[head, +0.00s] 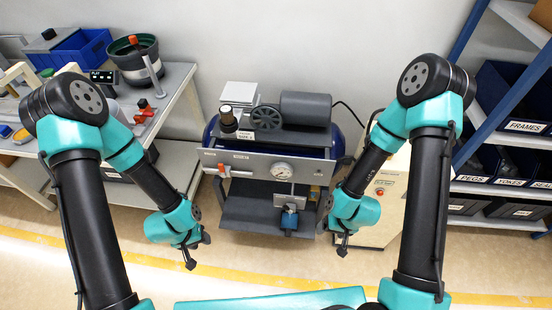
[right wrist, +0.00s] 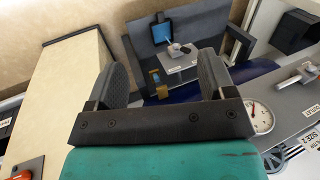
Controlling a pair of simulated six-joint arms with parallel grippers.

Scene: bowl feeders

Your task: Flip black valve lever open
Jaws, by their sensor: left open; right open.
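A compressor unit (head: 270,165) with a grey front panel stands in the middle of the head view. Below its gauge is a small plate (head: 283,188) with a blue part (head: 290,218) under it. In the right wrist view a small metal valve (right wrist: 181,49) sits on this plate; I cannot make out a clearly black lever. An orange-handled valve (head: 221,171) is at the panel's left. My left gripper (head: 198,252) is open and empty, left of the unit. My right gripper (head: 335,230) is open, right of the unit, apart from it; its fingers (right wrist: 165,78) show in the wrist view.
A bench (head: 180,90) with a green-rimmed bowl (head: 133,58) and blue bins stands at left. A beige cabinet (head: 393,190) is close behind my right gripper. Shelves with labelled bins (head: 525,125) stand at right. The floor before the unit is clear.

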